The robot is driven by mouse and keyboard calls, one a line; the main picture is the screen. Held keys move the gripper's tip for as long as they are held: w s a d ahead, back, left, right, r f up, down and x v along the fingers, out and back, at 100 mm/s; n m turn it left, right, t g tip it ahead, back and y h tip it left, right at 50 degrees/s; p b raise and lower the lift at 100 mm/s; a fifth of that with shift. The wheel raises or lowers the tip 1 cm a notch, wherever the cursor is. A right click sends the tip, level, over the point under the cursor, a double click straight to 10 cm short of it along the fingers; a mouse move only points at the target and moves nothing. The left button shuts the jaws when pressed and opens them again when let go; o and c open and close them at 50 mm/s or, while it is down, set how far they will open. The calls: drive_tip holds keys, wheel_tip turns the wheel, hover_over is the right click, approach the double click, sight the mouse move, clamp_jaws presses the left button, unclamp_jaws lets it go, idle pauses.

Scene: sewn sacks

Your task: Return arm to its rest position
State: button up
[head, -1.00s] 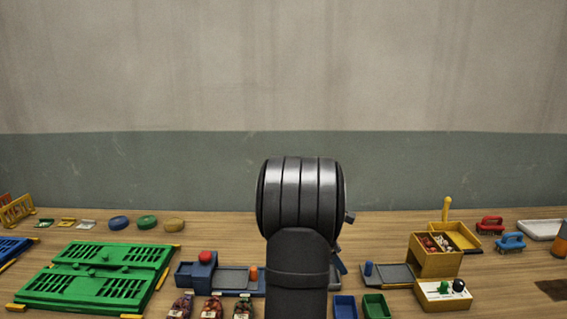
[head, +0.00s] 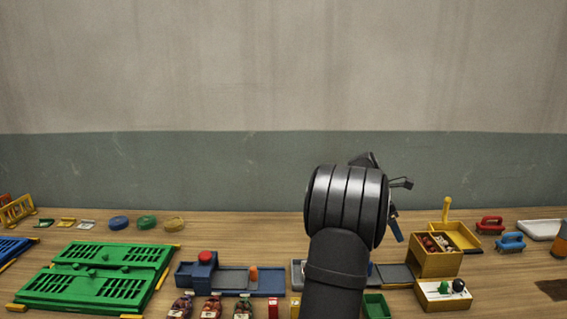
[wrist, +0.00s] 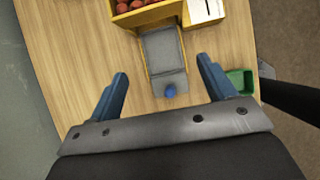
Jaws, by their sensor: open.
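My gripper (wrist: 163,68) is open, with its two blue fingers wide apart and nothing between them. In the wrist view it hangs over the table, with a grey sloped tray (wrist: 162,50) and a blue peg (wrist: 170,91) below and beyond the fingers. In the head view my dark arm rises in front of the middle of the table and leans right. A blue finger (head: 396,229) shows at its right side; the rest of the gripper is mostly hidden behind the arm.
A yellow box (head: 435,264) with red and pale pieces stands to the right, beside a white-topped switch box (head: 444,290). A small green tray (head: 375,306) is near the arm. Several small bags (head: 212,307) stand at the front. Green slotted panels (head: 95,285) lie left. Bare wood lies behind.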

drive_tip(key=d+r, duration=0.2)
drive_tip(key=d, duration=0.3)
drive_tip(key=f, duration=1.3)
drive_tip(key=shift+w+f, duration=0.3)
drive_tip(key=shift+w, duration=0.1)
idle(0.3)
